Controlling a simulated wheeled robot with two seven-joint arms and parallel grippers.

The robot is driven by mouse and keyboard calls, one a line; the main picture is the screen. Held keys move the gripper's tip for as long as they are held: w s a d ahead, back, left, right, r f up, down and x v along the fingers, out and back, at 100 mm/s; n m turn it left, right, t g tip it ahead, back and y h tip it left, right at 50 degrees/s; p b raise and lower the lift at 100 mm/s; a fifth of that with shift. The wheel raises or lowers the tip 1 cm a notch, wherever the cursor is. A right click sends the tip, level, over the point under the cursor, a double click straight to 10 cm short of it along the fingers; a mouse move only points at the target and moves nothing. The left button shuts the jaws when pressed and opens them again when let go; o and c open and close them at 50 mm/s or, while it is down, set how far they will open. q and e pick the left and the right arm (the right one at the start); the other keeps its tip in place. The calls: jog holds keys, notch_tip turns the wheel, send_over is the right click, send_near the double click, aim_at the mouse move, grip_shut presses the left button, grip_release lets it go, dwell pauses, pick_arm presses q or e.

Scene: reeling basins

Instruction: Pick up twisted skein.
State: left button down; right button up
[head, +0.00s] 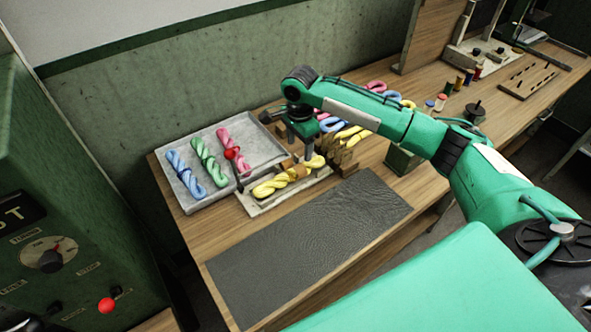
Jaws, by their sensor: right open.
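A yellow twisted skein (270,187) lies on a small pale wooden stand (258,208) on the table. My right gripper (306,156) points down over the right part of this skein. It is open, and its fingertips are close to the skein; I cannot tell whether they touch it. The gripper and arm hide part of the stand. My left gripper is not in view.
A grey tray (186,205) at the left holds blue (185,174), green (207,162) and pink (233,151) twisted skeins. A dark mat (300,245) lies bare in front. A wooden comb-like rack (340,158) and loose coloured skeins stand behind the gripper.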

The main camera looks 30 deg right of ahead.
aim_at(300, 167)
notch_tip(300, 167, down, 3)
jog(key=shift+w+f, duration=0.15)
jog(key=shift+f, duration=0.05)
notch_tip(300, 167, down, 3)
jog(key=shift+d+r+p, duration=0.1)
jog(key=shift+p, duration=0.7)
notch_tip(300, 167, down, 4)
jog(key=shift+r+p, duration=0.2)
jog(key=shift+p, duration=0.25)
jog(key=shift+f, duration=0.2)
jog(key=c, duration=1)
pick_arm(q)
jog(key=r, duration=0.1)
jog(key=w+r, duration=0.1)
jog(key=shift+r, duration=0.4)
pick_arm(e)
jog(key=shift+c, duration=0.9)
jog(key=shift+r, duration=0.1)
